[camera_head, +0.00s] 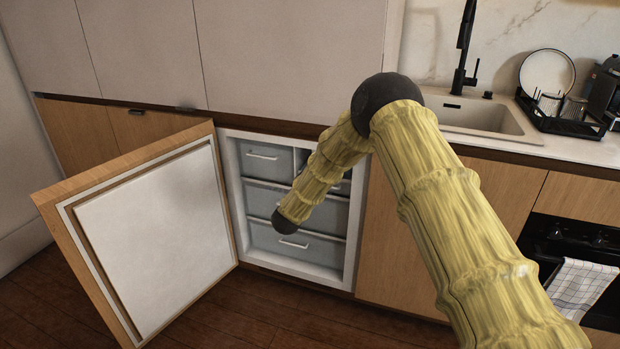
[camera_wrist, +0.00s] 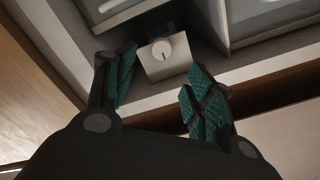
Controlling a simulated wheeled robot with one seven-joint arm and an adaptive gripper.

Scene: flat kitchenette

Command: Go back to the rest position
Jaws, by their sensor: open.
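My gripper (camera_wrist: 160,65) is open in the wrist view, with its two green-padded fingers apart and nothing between them. A pale block with a round white knob (camera_wrist: 162,50) shows just beyond the fingertips; I cannot tell whether they touch it. In the head view my yellow-sleeved arm reaches across to the open built-in fridge or freezer (camera_head: 229,165), and its bent section hangs in front of the drawers. My gripper cannot be made out in that view.
The cabinet door (camera_head: 150,235) stands wide open to the left. Grey drawers (camera_head: 268,196) fill the compartment, partly behind my arm. A counter with a sink (camera_head: 475,117) and a dish rack (camera_head: 560,120) lies at right. A towel (camera_head: 582,285) hangs on the oven. Wooden floor shows below.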

